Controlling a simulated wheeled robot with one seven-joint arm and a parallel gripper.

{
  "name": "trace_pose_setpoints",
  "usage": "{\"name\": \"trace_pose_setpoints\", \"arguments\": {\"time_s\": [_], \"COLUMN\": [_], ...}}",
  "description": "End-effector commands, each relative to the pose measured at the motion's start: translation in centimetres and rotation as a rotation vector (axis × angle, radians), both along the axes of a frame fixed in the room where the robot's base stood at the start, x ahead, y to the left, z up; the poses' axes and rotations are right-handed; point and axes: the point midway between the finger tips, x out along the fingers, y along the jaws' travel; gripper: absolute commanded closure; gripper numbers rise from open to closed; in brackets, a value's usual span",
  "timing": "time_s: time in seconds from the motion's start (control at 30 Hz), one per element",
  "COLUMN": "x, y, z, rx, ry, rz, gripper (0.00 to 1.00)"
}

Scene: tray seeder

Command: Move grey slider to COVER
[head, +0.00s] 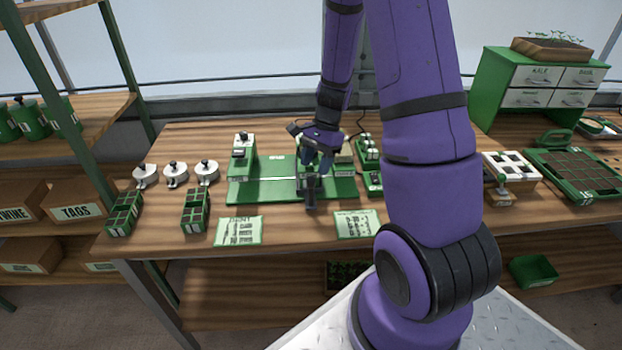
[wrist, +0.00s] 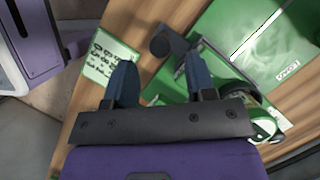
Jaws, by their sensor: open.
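My gripper (head: 318,155) is over the middle of the green seeder (head: 265,192) on the table, its two blue fingers apart. In the wrist view the gripper (wrist: 160,68) is open with nothing between its fingers. A dark grey piece with a round knob (wrist: 160,46), seemingly the grey slider, lies just past the fingertips, near the right finger; contact cannot be told. In the head view this grey piece (head: 311,192) sticks out at the seeder's front, below the gripper. My gripper hides part of the seeder there. A COVER label cannot be read.
Two printed cards (head: 240,231) (head: 357,224) lie along the front of the table. A green upright unit (head: 243,160) rises at the seeder's left end. A white rack (head: 510,167) stands at right.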

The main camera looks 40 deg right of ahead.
Motion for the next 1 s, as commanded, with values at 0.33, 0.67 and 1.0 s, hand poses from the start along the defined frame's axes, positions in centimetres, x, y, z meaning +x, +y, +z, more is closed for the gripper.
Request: {"name": "trace_pose_setpoints", "arguments": {"time_s": [0.33,0.67,1.0], "x": [-0.4,-0.4,-0.4], "y": [1.6,1.8,1.8], "z": [-4.1,-4.5,-4.5], "rx": [0.001,0.0,0.0], "ry": [0.002,0.0,0.0], "rz": [0.001,0.001,0.001], "gripper": [0.5,0.5,1.0]}}
